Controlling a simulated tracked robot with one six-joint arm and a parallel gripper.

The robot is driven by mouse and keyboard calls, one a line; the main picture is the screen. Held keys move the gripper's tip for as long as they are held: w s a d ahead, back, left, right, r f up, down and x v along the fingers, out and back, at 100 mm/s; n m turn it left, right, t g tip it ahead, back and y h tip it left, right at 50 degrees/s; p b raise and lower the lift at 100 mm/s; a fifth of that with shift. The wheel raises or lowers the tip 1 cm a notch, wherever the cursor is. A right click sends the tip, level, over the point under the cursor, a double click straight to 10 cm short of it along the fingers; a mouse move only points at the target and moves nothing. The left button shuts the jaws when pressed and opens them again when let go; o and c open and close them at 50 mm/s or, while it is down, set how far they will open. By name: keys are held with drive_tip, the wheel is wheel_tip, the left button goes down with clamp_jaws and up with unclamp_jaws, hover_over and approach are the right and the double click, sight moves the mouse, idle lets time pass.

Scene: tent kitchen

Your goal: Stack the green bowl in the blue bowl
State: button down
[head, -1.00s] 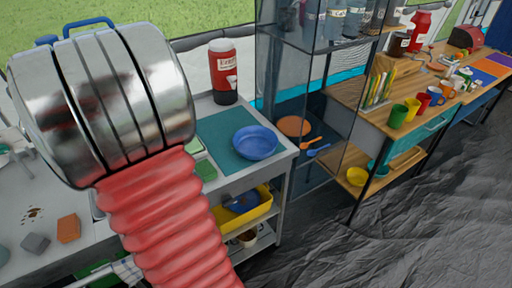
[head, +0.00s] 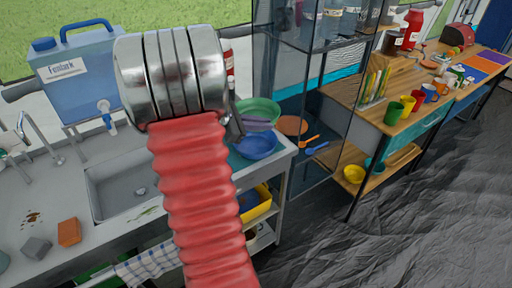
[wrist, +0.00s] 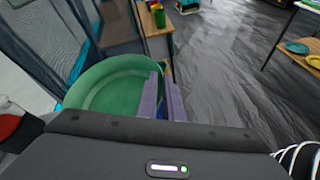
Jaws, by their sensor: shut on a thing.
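The green bowl (head: 262,106) is held up at the end of my arm, over the blue bowl (head: 257,148) in the head view. The blue bowl sits on the right end of the counter, its back part covered by what is above it. In the wrist view my gripper (wrist: 164,100) has its purple fingers shut on the right side of the green bowl's rim (wrist: 112,88). The green bowl looks empty there. The gap between the bowls is hard to judge.
A glass-sided shelf unit (head: 305,85) stands just right of the counter. A red container (head: 229,65) is mostly hidden behind my arm. A sink (head: 125,185) and a blue water canister (head: 80,75) are at left. A yellow bin (head: 256,203) sits below.

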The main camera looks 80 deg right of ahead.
hover_over(262, 155)
drive_tip(key=shift+w+d+f, duration=0.1)
drive_tip(key=shift+d+f, duration=0.05)
drive_tip(key=shift+f, duration=2.95)
drive_tip(key=shift+f, duration=1.9)
drive_tip(key=shift+f, duration=0.15)
drive_tip(key=c, duration=1.9)
unclamp_jaws()
